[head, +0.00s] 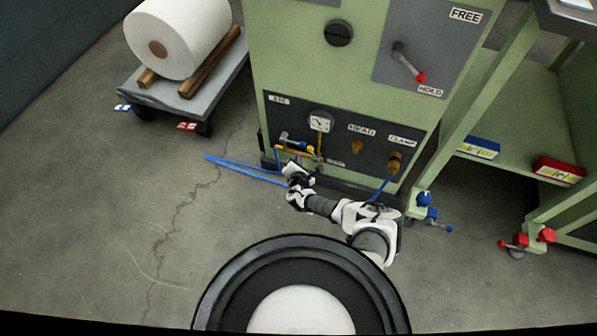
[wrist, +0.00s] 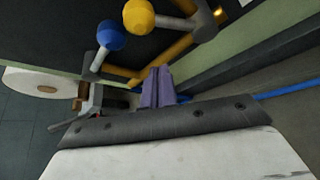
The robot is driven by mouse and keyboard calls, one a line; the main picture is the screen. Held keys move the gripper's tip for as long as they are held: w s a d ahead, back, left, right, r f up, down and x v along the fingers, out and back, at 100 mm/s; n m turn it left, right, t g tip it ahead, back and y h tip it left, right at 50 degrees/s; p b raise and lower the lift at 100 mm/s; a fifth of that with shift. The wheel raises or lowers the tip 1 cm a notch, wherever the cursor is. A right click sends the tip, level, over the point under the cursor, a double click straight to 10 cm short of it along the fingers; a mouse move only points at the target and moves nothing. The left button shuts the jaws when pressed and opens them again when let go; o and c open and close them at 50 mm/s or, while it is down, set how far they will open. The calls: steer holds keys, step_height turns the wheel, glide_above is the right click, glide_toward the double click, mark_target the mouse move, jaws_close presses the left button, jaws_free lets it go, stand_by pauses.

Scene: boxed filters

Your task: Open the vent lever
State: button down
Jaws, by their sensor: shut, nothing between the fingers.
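On the cabinet's dark lower panel (head: 372,134) there is a lever with a blue ball knob (head: 302,146), and a yellow knob (head: 310,149) just beside it. Both appear larger in the wrist view, the blue ball (wrist: 111,35) at upper left and the yellow ball (wrist: 139,15) to its right. I cannot read which lever is labelled as the vent. My gripper (head: 292,170) is low in front of the panel's left part. In the wrist view its purple fingers (wrist: 158,88) are together and empty, below both knobs and apart from them.
A yellow pipe (wrist: 165,60) runs behind the fingers. A blue hose (head: 245,171) lies on the floor to the left. A red-knobbed lever (head: 410,66) sits on the upper panel. A cart (head: 205,92) with a white roll stands at left; a green bench (head: 500,130) at right.

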steer(key=shift+w+d+r+p, duration=0.1)
steer(key=shift+d+r+p, duration=0.3)
steer(key=shift+d+r, duration=0.35)
steer(key=shift+d+r+p, duration=0.4)
steer(key=shift+d+r, duration=0.1)
steer(key=shift+r, duration=0.3)
steer(key=shift+w+f+b, duration=0.1)
steer(key=shift+f+b, duration=0.1)
steer(key=shift+b, duration=0.5)
